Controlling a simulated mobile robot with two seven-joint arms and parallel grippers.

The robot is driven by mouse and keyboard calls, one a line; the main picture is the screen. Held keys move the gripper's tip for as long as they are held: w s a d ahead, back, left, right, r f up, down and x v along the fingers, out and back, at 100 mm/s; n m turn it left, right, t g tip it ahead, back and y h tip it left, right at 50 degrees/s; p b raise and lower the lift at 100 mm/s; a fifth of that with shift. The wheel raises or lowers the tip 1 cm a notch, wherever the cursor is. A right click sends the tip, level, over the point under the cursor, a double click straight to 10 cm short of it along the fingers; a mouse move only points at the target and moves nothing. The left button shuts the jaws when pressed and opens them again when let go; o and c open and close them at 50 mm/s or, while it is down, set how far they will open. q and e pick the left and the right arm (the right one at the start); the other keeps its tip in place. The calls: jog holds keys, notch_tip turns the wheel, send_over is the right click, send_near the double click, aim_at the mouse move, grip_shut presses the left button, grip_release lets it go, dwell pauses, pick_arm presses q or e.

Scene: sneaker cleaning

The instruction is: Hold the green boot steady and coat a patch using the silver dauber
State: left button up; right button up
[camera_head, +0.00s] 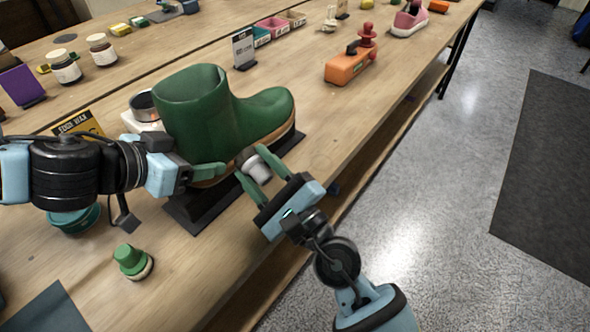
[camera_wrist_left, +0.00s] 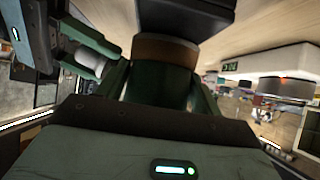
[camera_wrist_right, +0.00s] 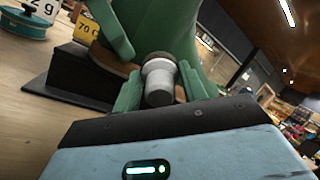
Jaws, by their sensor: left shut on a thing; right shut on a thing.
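The green boot (camera_head: 200,110) stands upright on a dark stand (camera_head: 195,212), toe to the right. My left gripper (camera_head: 210,172) is shut on the boot's lower heel side; in the left wrist view the boot's brown sole edge (camera_wrist_left: 165,50) lies between its fingers. My right gripper (camera_head: 252,167) is shut on the silver dauber (camera_head: 258,172), just in front of the boot's near side. In the right wrist view the dauber (camera_wrist_right: 158,80) sits between the green fingers, its dark end toward the boot. I cannot tell whether that end touches the boot.
A green-topped brush (camera_head: 132,262) and a round green tin (camera_head: 75,218) are on the table at the left. A yellow card (camera_head: 78,124) and a white block with a round metal container (camera_head: 143,104) stand behind my left arm. An orange tool (camera_head: 348,66) is farther back.

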jog(key=shift+w+a, duration=0.3)
jog(key=shift+a, duration=0.1)
jog(key=shift+w+d, duration=1.3)
jog(key=shift+w, duration=0.1)
jog(key=shift+w+d, duration=1.25)
jog(key=shift+w, duration=0.2)
jog(key=shift+w, duration=0.1)
jog(key=shift+w+d, duration=1.25)
jog(key=shift+w, duration=0.15)
jog(key=shift+w, duration=0.1)
jog(key=shift+w+d, duration=0.55)
jog(key=shift+w, duration=0.2)
jog(key=shift+w+d, duration=0.5)
jog(key=shift+w, duration=0.2)
